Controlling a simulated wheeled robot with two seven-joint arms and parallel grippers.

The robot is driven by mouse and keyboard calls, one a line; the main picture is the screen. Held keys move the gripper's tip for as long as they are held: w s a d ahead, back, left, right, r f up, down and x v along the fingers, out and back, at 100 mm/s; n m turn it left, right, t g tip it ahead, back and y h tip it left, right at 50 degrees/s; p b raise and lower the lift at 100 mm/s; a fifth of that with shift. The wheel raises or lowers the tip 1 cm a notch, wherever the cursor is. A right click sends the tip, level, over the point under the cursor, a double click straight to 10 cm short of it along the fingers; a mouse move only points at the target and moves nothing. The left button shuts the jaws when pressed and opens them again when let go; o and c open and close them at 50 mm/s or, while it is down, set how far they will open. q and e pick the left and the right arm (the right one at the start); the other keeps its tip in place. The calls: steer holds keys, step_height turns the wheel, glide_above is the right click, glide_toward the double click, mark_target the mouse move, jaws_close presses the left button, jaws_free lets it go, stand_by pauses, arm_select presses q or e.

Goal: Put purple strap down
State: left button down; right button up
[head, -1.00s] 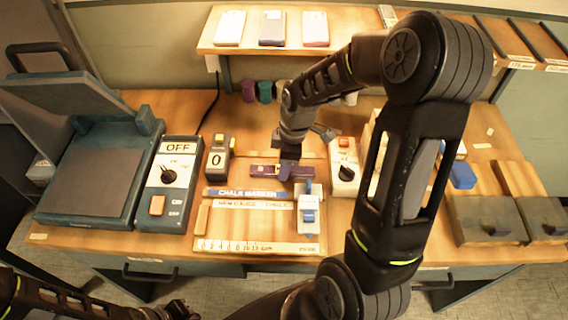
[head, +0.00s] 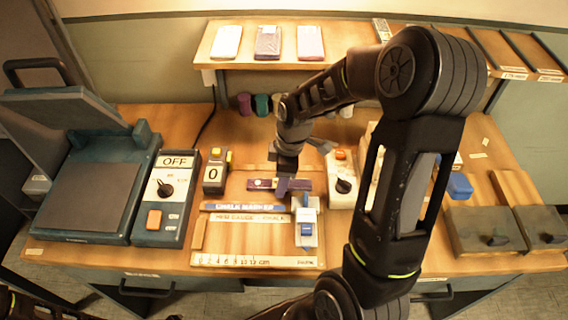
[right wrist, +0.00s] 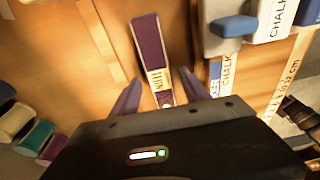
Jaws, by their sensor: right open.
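The purple strap (head: 262,184), with a pale printed label, lies flat on the wooden work area in the middle of the bench. In the right wrist view the strap (right wrist: 149,42) runs away from between my fingers, its near end between the two tips. My right gripper (head: 285,184) is above the strap's right part and partly hides it. In the right wrist view my right gripper (right wrist: 158,92) is open, with one purple-grey finger on each side of the strap. Whether the fingers touch it I cannot tell. My left gripper is out of view.
A strip marked chalk marker (head: 240,208), a ruler (head: 250,260) and a blue-and-white device (head: 306,228) lie in front. A counter box (head: 215,172) and an OFF switch box (head: 166,200) stand left, a knob box (head: 341,180) right. Coloured rolls (head: 262,104) stand behind.

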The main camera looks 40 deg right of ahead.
step_height(320, 180, up, 12)
steer(key=s+d, duration=0.1)
steer(key=shift+d, duration=0.2)
steer(key=shift+s+f, duration=0.1)
steer(key=shift+f, duration=0.05)
stand_by(0.8)
